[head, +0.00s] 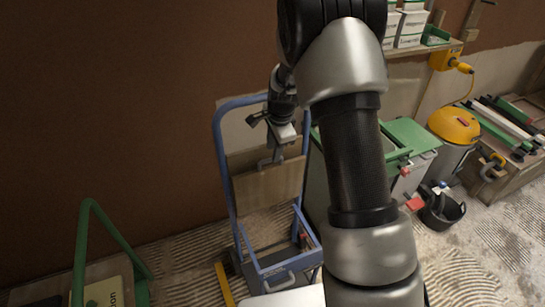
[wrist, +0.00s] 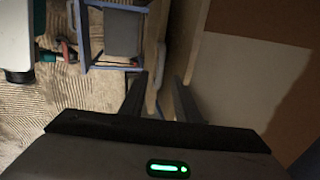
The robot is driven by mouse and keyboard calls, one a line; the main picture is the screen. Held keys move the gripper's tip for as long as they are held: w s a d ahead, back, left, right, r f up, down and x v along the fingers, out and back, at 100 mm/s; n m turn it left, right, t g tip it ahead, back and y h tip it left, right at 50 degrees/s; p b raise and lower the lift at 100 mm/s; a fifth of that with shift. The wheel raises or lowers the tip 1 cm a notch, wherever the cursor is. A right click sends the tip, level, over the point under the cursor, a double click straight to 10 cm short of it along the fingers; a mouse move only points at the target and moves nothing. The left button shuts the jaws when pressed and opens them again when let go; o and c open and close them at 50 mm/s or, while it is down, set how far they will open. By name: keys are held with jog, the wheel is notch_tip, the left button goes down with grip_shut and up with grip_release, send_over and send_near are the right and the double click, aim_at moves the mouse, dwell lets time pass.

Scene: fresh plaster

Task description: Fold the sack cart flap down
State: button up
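The sack cart (head: 222,150) is a tall blue tube frame standing upright against the brown wall. A light brown panel (head: 268,190) stands upright between its rails. Low down, a blue frame with a grey plate juts forward; it also shows in the wrist view as a grey plate (wrist: 122,35) edged in blue. I cannot tell for sure which part is the flap. My gripper (head: 270,160) is at the top of the brown panel, pointing down. In the wrist view its fingers (wrist: 160,98) are apart, with the panel's edge beyond them; contact is unclear.
A green frame (head: 82,240) stands at the left. A green-lidded box (head: 408,135), a yellow-topped bin (head: 453,125) and a black bucket (head: 441,212) stand to the right. A yellow bar (head: 224,285) lies by the cart. Ridged floor shows at lower right.

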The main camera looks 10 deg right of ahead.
jog(key=x, duration=0.3)
jog(key=shift+w+f, duration=0.1)
jog(key=shift+f, duration=0.2)
grip_shut()
